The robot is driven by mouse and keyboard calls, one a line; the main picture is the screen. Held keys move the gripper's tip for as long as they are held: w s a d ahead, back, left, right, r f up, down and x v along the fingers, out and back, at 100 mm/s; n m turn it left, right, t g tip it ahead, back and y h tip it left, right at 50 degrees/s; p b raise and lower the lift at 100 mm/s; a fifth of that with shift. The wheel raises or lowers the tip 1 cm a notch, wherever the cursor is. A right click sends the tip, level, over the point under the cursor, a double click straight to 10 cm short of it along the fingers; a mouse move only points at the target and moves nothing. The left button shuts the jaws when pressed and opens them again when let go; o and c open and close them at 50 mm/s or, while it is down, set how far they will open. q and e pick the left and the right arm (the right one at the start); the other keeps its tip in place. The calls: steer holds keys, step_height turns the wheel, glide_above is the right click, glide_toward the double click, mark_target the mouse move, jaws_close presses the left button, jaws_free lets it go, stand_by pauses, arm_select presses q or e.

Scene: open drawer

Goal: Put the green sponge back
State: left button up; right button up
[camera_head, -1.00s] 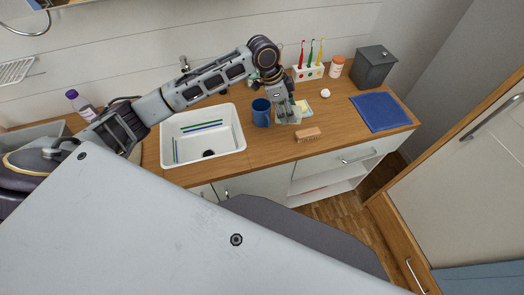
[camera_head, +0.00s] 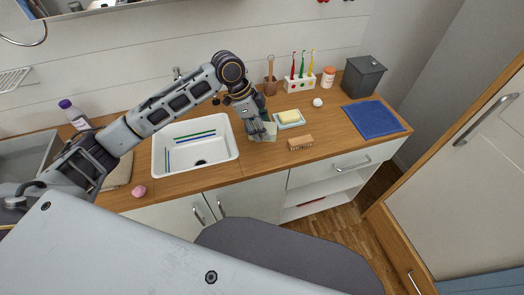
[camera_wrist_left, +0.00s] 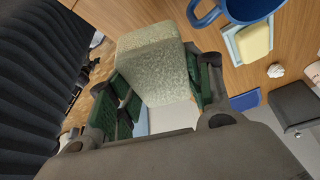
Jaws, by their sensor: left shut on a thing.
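The pale green sponge (camera_head: 268,133) is between the fingers of my left gripper (camera_head: 257,128), over the wooden counter right of the sink. The left wrist view shows the sponge (camera_wrist_left: 150,62) as a speckled block, with the green-padded fingers on both sides of it. My left gripper is shut on it. I cannot tell whether the sponge touches the counter. My right gripper is not in view.
A dish (camera_head: 299,124) with yellow soap (camera_head: 289,116) lies just right of the gripper. A wooden brush (camera_head: 300,142) is in front. The blue mug (camera_wrist_left: 240,8) is close by, mostly hidden in the head view. The white sink (camera_head: 234,155) is left; a blue cloth (camera_head: 374,119) lies right.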

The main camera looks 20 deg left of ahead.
arm_select(q)
steer(key=shift+f, duration=2.4)
steer(key=shift+f, duration=2.5)
steer(key=shift+f, duration=0.1)
steer(key=o, duration=0.7)
steer(key=shift+v, duration=6.15)
